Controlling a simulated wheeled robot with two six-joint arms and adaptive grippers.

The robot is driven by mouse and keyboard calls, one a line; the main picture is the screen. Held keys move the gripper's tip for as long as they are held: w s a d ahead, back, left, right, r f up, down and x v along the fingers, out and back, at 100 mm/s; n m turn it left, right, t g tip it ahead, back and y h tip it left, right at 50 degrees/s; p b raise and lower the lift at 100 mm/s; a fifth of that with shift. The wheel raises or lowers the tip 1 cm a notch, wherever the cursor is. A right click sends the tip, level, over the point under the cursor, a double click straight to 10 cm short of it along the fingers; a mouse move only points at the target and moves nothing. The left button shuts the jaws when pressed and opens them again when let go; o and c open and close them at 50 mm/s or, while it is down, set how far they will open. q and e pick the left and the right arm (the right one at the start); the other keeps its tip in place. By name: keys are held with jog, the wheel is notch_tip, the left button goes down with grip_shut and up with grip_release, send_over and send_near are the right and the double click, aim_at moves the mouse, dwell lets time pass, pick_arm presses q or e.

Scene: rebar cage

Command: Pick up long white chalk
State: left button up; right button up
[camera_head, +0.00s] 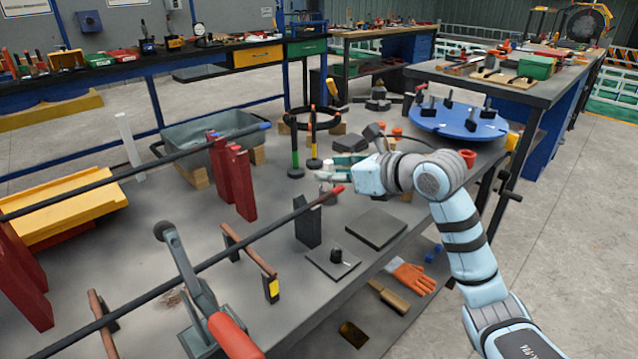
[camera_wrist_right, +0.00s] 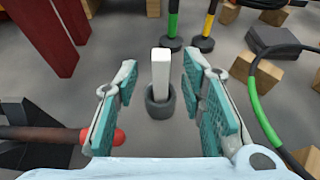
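A white chalk stick (camera_wrist_right: 160,68) stands upright in a small dark grey round holder (camera_wrist_right: 160,101) in the right wrist view. My right gripper (camera_wrist_right: 159,82) is open, with one teal-padded finger to each side of the chalk and visible gaps between. In the head view my right gripper (camera_head: 330,177) reaches left over the table, and the chalk's white top (camera_head: 328,164) shows small by the fingers, its lower part hidden. A taller white bar (camera_head: 130,146) stands far to the left; I cannot tell whether it is chalk. My left gripper is not in view.
A red-tipped bar (camera_wrist_right: 60,135) lies close to the left finger. Green-banded (camera_head: 295,150) and yellow-banded (camera_head: 313,140) posts stand behind the gripper. Dark red blocks (camera_head: 238,180) stand to its left. A blue round tray (camera_head: 457,120) is at the right. A flat grey plate (camera_head: 376,228) lies in front.

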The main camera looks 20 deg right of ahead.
jog(key=x, duration=0.3)
jog(key=shift+w+f, duration=0.1)
jog(key=shift+f, duration=0.1)
jog(key=shift+s+d+r, duration=0.1)
jog(key=shift+s+r, duration=0.15)
jog(key=shift+s, duration=0.05)
jog(key=shift+c, duration=0.6)
jog(key=shift+s+r, duration=0.15)
jog(key=shift+s, duration=0.05)
jog(key=c, duration=0.3)
jog(key=shift+w, duration=0.1)
grip_shut()
